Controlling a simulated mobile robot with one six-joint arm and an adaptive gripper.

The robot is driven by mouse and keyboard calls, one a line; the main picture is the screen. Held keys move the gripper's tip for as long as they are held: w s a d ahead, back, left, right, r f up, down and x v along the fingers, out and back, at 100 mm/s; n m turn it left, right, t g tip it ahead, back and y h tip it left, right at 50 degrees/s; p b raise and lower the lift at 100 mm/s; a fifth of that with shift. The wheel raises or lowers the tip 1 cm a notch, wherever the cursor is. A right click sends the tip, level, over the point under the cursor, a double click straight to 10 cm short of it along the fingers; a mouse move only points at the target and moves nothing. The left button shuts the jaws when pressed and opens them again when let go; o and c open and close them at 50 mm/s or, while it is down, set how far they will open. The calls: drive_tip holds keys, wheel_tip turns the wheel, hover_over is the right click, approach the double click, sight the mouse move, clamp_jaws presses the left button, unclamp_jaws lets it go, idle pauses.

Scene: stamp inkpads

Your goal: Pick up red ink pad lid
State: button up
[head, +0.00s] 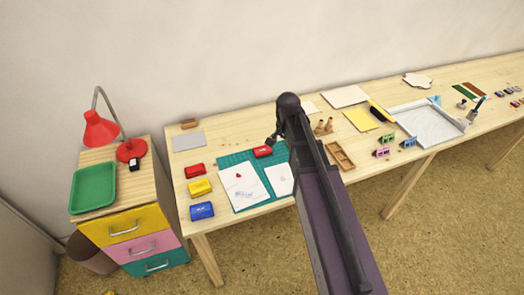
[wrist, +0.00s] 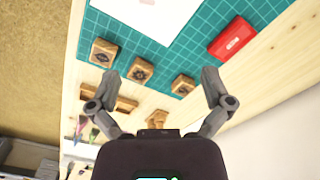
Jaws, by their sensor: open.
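A small red rectangular piece with a pale label (wrist: 231,37) lies on the green cutting mat (wrist: 195,45) in the wrist view, toward the upper right. It looks like the red ink pad or its lid; I cannot tell which. In the head view the red piece (head: 263,151) is at the mat's far edge. Another red pad (head: 194,170) sits on the table left of the mat. My gripper (wrist: 160,82) is open and empty, with the red piece beyond its right finger and apart from it. In the head view my gripper (head: 272,138) is small, just beyond the red piece.
Wooden stamps (wrist: 140,70) stand in front of and between my fingers. White paper sheets (head: 240,187) lie on the mat. A yellow pad (head: 199,187) and blue pad (head: 202,210) stand at the left. A wooden tray (head: 340,156) is right of my arm.

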drive_tip(key=w+a+m, duration=0.6)
drive_tip(key=w+a, duration=0.1)
drive_tip(key=w, duration=0.5)
drive_tip(key=shift+a+r+m, duration=0.25)
drive_tip(key=shift+r+m, duration=0.05)
drive_tip(key=shift+m, duration=0.1)
drive_tip(key=shift+f, duration=0.1)
drive_tip(key=b, duration=0.8)
hover_over(263, 150)
drive_tip(key=f, duration=0.8)
drive_tip(key=shift+w+a+f, duration=0.2)
drive_tip(key=shift+f, duration=0.05)
drive_tip(key=shift+f, duration=0.15)
drive_tip(key=shift+s+d+f+b, duration=0.1)
drive_tip(key=shift+d+f+b, duration=0.05)
drive_tip(key=shift+f+b, duration=2.4)
drive_tip(key=shift+r, duration=0.15)
drive_tip(key=c, duration=0.7)
